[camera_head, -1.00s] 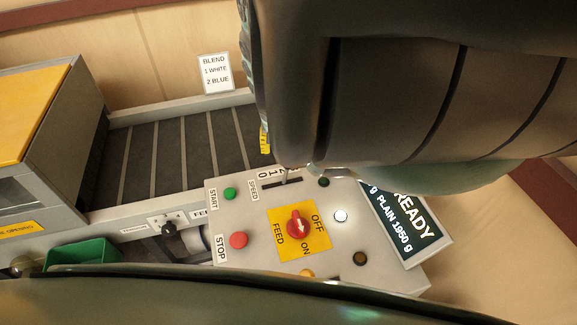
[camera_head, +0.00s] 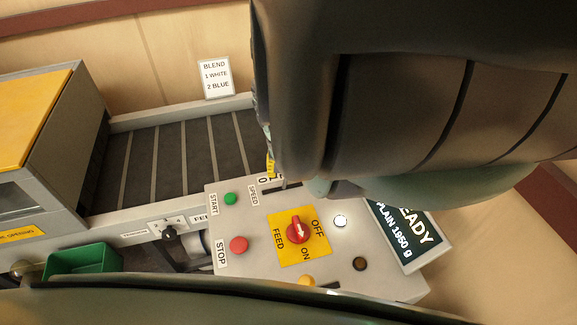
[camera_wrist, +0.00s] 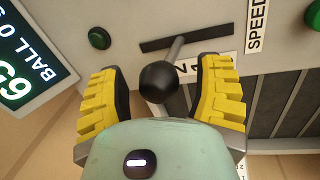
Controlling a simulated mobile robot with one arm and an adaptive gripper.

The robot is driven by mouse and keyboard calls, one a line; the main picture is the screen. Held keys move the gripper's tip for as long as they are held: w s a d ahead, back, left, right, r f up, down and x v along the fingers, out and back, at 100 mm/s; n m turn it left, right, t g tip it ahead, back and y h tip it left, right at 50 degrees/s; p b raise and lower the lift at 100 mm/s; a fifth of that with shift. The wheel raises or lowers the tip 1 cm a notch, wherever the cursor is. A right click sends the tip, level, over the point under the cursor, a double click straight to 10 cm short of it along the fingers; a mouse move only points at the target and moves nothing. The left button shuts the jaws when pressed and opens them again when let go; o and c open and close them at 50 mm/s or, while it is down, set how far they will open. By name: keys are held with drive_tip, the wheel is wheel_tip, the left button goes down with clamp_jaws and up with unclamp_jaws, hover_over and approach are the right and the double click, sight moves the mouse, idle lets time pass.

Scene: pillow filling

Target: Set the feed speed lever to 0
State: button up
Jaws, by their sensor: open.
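The feed speed lever has a black ball knob (camera_wrist: 158,82) on a thin metal rod, seen in the wrist view. Its rod meets the dark slot near the slot's middle. A white scale (camera_wrist: 186,68) shows a 2 beside the rod; its other marks are covered there. In the head view the scale (camera_head: 264,180) shows a 0 near the SPEED label (camera_head: 253,195), while my arm hides the knob. My gripper (camera_wrist: 162,66) is open, with one yellow finger on each side of the knob. Contact cannot be told. A yellow fingertip shows in the head view (camera_head: 270,164).
The panel holds a green button (camera_head: 230,198), a red STOP button (camera_head: 238,244) and a red FEED dial (camera_head: 298,230). A READY screen (camera_head: 408,232) stands at its right. A ribbed conveyor (camera_head: 175,160) lies behind, and a green bin (camera_head: 85,260) at left.

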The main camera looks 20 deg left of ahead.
drive_tip(key=shift+o, duration=0.2)
clamp_jaws()
idle(0.6)
